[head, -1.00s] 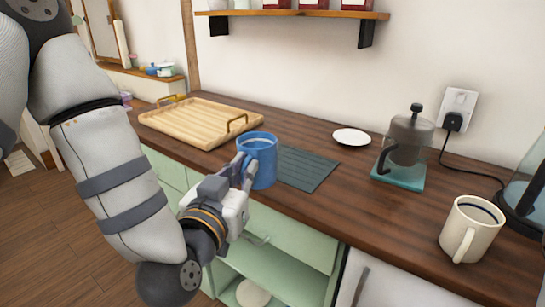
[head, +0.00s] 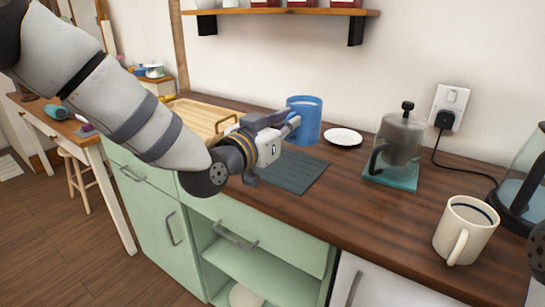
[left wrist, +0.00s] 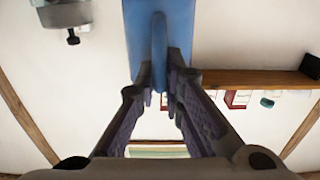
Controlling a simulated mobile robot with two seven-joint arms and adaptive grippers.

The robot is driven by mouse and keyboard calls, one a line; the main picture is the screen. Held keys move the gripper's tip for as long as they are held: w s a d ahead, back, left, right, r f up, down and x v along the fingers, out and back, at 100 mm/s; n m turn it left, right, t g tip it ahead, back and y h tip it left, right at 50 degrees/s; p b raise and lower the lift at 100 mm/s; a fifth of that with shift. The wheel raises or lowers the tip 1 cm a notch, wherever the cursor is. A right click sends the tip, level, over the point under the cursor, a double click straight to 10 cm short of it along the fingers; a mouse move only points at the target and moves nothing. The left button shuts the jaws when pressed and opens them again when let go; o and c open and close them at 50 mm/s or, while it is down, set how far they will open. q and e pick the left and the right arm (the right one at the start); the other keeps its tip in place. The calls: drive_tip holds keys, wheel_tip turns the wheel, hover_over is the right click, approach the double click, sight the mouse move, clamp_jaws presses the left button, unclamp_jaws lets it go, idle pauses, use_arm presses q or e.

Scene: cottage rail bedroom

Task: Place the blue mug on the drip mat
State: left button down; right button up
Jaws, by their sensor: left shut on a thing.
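The blue mug (head: 308,118) is upright, and my left gripper (head: 290,124) is shut on its handle. The blue mug also fills the top middle of the left wrist view (left wrist: 178,30), its handle between the two fingers (left wrist: 160,88). The dark grey drip mat (head: 295,174) lies flat and bare on the wooden counter. In the head view the mug shows above the mat's far edge and appears held clear of the counter; its exact height is hard to tell.
A white saucer (head: 343,137) lies right of the mug. A French press (head: 400,140) stands on a teal trivet (head: 392,178) farther right. A cream mug (head: 464,232) and a glass kettle (head: 525,185) are at the right. A wooden tray (head: 197,116) lies behind my left arm.

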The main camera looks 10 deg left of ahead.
use_arm(q)
drive_tip(key=w+a+f, duration=0.1)
drive_tip(key=f, duration=0.2)
drive_tip(key=w+a+f+b, duration=0.1)
drive_tip(key=a+f, duration=0.1)
drive_tip(key=f, duration=0.1)
drive_tip(key=w+a+f, duration=0.1)
drive_tip(key=a+f, duration=0.1)
drive_tip(key=f, duration=0.1)
drive_tip(key=shift+w+f+b, duration=0.3)
drive_tip(key=shift+f+b, duration=0.05)
drive_tip(key=shift+f, duration=0.05)
drive_tip(key=shift+r, duration=0.15)
use_arm(e)
drive_tip(key=s+f, duration=0.1)
drive_tip(key=s+f+g, duration=0.1)
drive_tip(key=shift+s+f, duration=0.2)
drive_tip(key=shift+s, duration=0.1)
use_arm(q)
drive_tip(key=c, duration=1.7)
unclamp_jaws()
drive_tip(key=shift+f, duration=0.25)
